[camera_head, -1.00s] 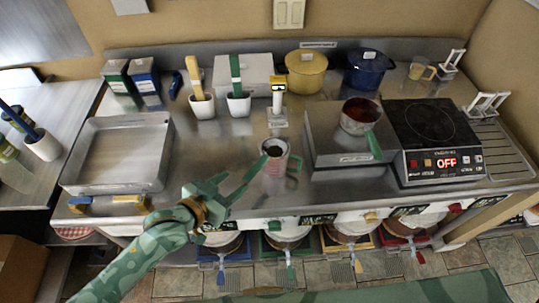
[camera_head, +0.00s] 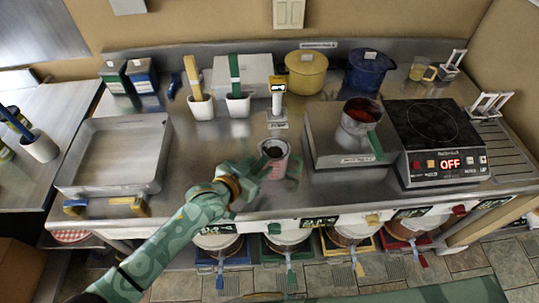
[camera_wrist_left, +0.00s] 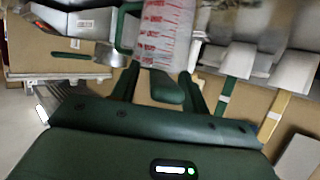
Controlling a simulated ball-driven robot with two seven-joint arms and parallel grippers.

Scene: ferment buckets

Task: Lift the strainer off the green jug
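The clear jug (camera_head: 274,174) with red markings and a green handle stands upright near the counter's front edge, left of the raised steel plate. A dark round strainer (camera_head: 273,148) appears to sit in its mouth; its outline is small and unclear. My left gripper (camera_head: 262,170) is at the jug's front left. In the left wrist view, its two dark fingers (camera_wrist_left: 160,78) are apart, with the jug (camera_wrist_left: 166,30) just beyond them. A dark green piece (camera_wrist_left: 166,91) shows between the fingers; I cannot tell whether it is the strainer's handle or whether anything touches it. My right gripper is out of view.
A large empty tray (camera_head: 115,155) lies left. White cups (camera_head: 238,106) stand behind. Buckets (camera_head: 287,243) sit below the front edge.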

